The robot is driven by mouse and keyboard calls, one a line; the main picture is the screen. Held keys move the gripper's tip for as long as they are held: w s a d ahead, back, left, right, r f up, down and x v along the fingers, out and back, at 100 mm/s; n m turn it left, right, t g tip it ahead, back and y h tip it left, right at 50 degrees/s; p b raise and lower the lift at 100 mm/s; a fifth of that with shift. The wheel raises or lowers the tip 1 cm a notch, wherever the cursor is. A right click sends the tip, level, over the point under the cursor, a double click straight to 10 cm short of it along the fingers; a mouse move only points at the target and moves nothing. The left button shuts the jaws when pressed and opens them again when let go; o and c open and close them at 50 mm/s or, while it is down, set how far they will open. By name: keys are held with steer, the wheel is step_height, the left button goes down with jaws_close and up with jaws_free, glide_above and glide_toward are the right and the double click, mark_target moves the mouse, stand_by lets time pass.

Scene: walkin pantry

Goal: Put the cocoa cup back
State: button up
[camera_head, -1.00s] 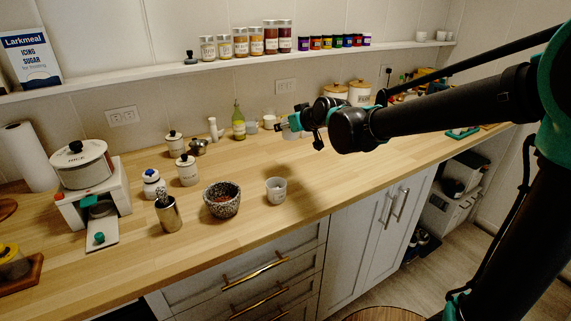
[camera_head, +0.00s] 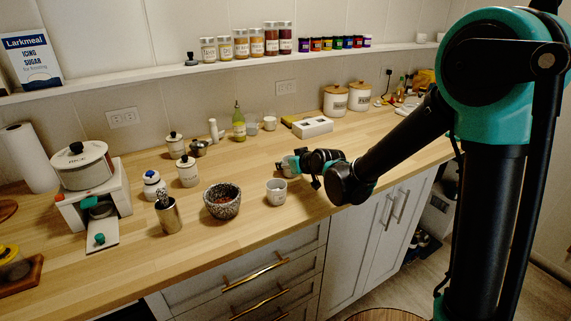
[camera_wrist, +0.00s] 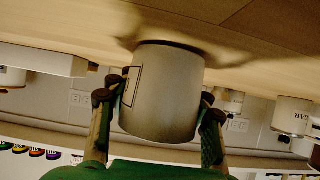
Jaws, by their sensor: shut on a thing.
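My gripper (camera_wrist: 158,112) is shut on a pale grey cup (camera_wrist: 165,90) with a dark square outline on its side. One finger presses on each side of it in the wrist view, which shows the scene upside down. In the head view the held cup (camera_head: 289,167) is partly hidden by my gripper (camera_head: 298,164). It is low over the wooden counter, with a shadow close to it; I cannot tell whether it touches. No cocoa label is readable.
Another white cup (camera_head: 276,192) stands just in front of the held cup, beside a speckled bowl (camera_head: 222,202). A white box (camera_head: 312,127), canisters (camera_head: 335,100) and a green bottle (camera_head: 239,124) stand behind. Counter (camera_head: 370,140) to the right is clear.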

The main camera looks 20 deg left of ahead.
steer(key=o, duration=1.4)
steer(key=shift+f, duration=0.1)
steer(key=v, duration=1.2)
